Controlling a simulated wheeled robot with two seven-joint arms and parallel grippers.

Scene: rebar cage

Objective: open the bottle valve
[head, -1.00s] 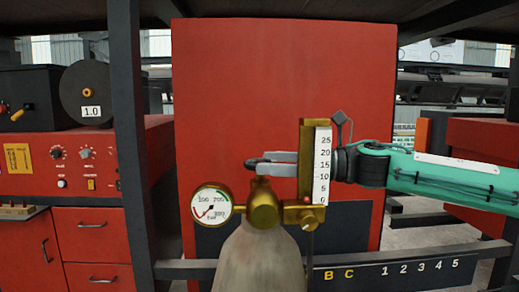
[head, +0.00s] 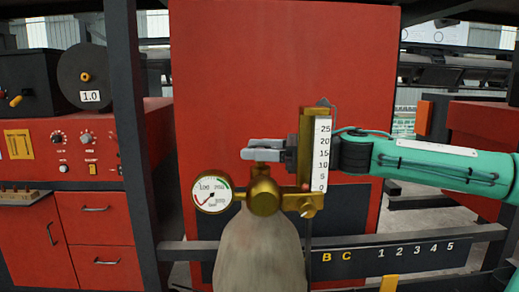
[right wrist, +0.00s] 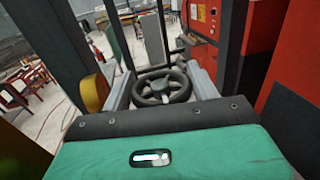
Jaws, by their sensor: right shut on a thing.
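The grey gas bottle (head: 262,250) stands upright at the bottom middle of the head view. Its brass valve body (head: 264,197) carries a round gauge (head: 213,192) on the left and a flow tube with a number scale (head: 321,153) on the right. My right gripper (head: 265,150) comes in from the right behind the flow tube, above the valve body. In the right wrist view the dark spoked handwheel (right wrist: 161,88) sits between its two fingers, and the gripper is shut on it. In the head view the fingers mostly hide the wheel. My left gripper is not in view.
A tall red cabinet (head: 284,60) stands behind the bottle. A dark post (head: 128,130) and a red control console (head: 85,150) are to the left. A dark rail with letters and numbers (head: 420,250) runs low on the right.

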